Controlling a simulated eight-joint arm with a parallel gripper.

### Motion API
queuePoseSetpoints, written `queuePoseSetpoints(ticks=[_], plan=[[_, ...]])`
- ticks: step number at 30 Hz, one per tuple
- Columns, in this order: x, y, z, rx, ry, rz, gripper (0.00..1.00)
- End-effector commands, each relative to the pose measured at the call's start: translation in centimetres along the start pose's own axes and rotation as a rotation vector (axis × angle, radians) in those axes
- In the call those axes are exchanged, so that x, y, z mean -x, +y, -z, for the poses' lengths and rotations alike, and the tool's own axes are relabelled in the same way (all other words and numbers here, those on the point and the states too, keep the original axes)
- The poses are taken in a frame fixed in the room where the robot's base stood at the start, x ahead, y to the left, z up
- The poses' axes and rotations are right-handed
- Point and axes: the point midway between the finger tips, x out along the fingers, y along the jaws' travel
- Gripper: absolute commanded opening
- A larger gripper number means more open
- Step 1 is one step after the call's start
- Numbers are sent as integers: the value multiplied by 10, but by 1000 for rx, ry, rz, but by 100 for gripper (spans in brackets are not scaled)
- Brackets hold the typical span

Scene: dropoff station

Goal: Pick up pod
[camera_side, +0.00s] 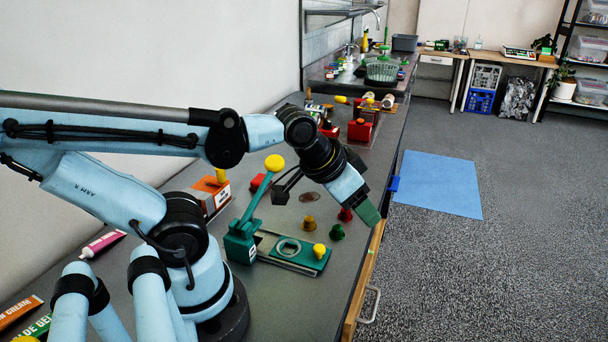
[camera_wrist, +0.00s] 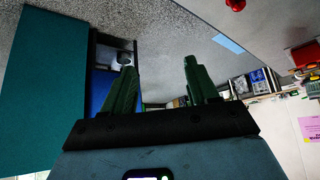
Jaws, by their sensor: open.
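Several small pods stand on the dark bench: an orange pod (camera_side: 309,222), a green pod (camera_side: 337,232) and a red pod (camera_side: 345,214). A small yellow piece (camera_side: 319,250) sits at the right end of a green lever station (camera_side: 290,251). My gripper (camera_side: 368,214) is above the bench's right edge, right of the red pod in the side view. In the wrist view, its two green fingers (camera_wrist: 160,76) are apart with nothing held between them. A small red thing (camera_wrist: 235,5) shows at the wrist view's top edge; I cannot tell which piece it is.
A red station (camera_side: 361,130) is farther back. A blue mat (camera_side: 436,182) lies on the open floor at right.

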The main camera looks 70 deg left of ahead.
Motion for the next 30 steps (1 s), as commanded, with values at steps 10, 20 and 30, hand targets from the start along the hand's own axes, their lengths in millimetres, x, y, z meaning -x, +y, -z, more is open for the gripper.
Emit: queuePoseSetpoints(ticks=[10, 20, 30], plan=[[-8, -38, 14, -299, -243, 9, 59], [-25, -89, 17, -655, -523, -161, 59], [-39, -103, 10, -757, -586, -247, 59]])
